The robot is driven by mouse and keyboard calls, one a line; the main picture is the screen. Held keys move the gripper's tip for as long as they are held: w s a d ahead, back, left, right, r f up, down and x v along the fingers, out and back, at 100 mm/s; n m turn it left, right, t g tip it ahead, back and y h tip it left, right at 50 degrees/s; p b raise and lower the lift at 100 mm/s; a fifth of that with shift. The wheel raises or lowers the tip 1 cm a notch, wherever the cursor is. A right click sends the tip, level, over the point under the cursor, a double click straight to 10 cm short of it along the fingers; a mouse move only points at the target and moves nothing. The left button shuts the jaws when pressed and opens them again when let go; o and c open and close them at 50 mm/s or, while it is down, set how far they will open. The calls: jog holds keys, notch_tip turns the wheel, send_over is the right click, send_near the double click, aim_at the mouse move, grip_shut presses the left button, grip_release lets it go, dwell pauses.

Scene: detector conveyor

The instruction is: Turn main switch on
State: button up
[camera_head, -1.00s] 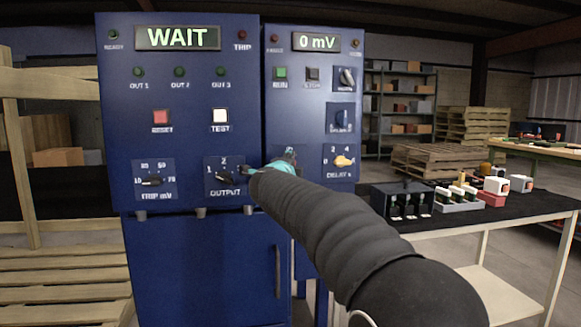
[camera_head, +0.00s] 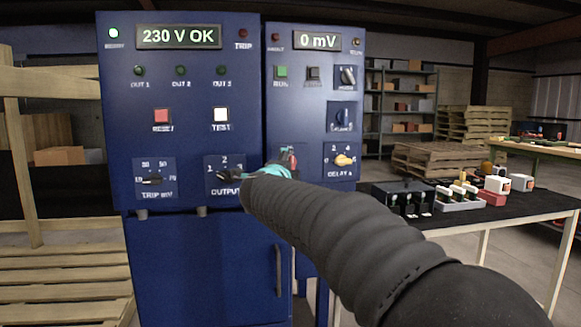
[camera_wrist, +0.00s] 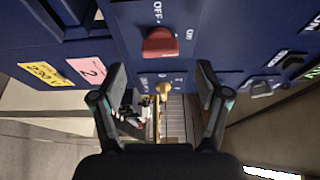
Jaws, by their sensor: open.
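The red main switch knob (camera_wrist: 160,42) is on the blue panel in the wrist view, with an OFF label above it and an ON label to its right. The knob lies crosswise, its right end toward ON. In the head view a red part of it (camera_head: 290,157) shows just behind my gripper (camera_head: 268,171). In the wrist view my gripper (camera_wrist: 161,76) is open, one finger on each side below the knob, apart from it and empty. The cabinet display (camera_head: 179,37) reads 230 V OK, and the READY lamp (camera_head: 113,33) is lit.
An OUTPUT selector (camera_head: 227,173) is left of my gripper, and a yellow DELAY knob (camera_head: 344,160) is right of it. A black table (camera_head: 480,222) with small devices stands at the right. Wooden pallets (camera_head: 65,275) are at the left.

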jog(key=s, duration=0.6)
jog(key=shift+s+a, duration=0.25)
jog(key=shift+a, duration=0.1)
